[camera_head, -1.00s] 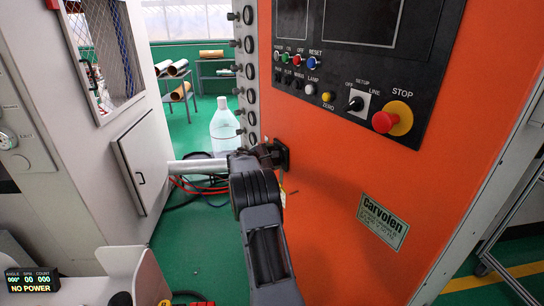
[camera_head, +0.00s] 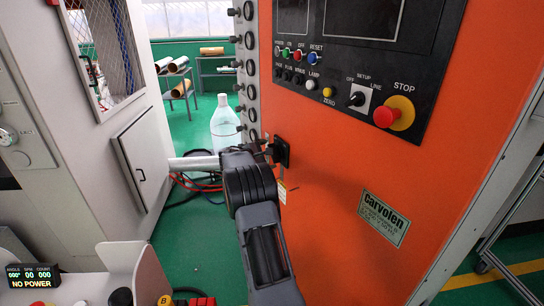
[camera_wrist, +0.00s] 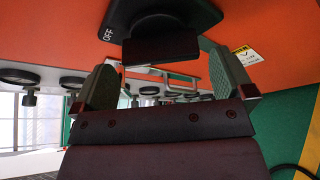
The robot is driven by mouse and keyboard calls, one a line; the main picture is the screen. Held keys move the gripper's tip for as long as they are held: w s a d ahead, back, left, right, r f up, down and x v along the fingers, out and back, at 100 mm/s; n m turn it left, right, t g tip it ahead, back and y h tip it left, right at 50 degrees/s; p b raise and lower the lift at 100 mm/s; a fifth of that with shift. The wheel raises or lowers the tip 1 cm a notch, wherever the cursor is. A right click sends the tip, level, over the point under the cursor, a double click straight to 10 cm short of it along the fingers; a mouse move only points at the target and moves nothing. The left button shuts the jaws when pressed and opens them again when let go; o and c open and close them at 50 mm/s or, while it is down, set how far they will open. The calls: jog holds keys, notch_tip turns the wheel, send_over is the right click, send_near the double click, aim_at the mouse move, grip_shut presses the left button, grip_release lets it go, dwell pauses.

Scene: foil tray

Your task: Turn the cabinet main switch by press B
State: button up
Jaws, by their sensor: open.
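The cabinet main switch (camera_head: 282,152) is a black rotary handle on a black plate on the orange press wall, low and left of the control panel. In the wrist view the switch handle (camera_wrist: 160,50) is a dark block, with "OFF" printed on the plate beside it. My gripper (camera_head: 266,150) is in front of the switch, partly covering it in the head view. In the wrist view my gripper (camera_wrist: 166,68) is open, one finger on each side below the handle. Whether a finger touches it I cannot tell. A display (camera_head: 33,277) at lower left reads "NO POWER".
The control panel (camera_head: 345,105) with a red STOP button (camera_head: 388,116) is above right of my arm. A grey cabinet (camera_head: 60,130) stands left. Hoses (camera_head: 190,183) and a clear bottle (camera_head: 225,125) are behind my gripper. A yellow button marked B (camera_head: 164,299) shows at the bottom.

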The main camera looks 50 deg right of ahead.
jog(key=b+v, duration=0.1)
jog(key=v, duration=0.9)
jog(key=shift+a, duration=0.2)
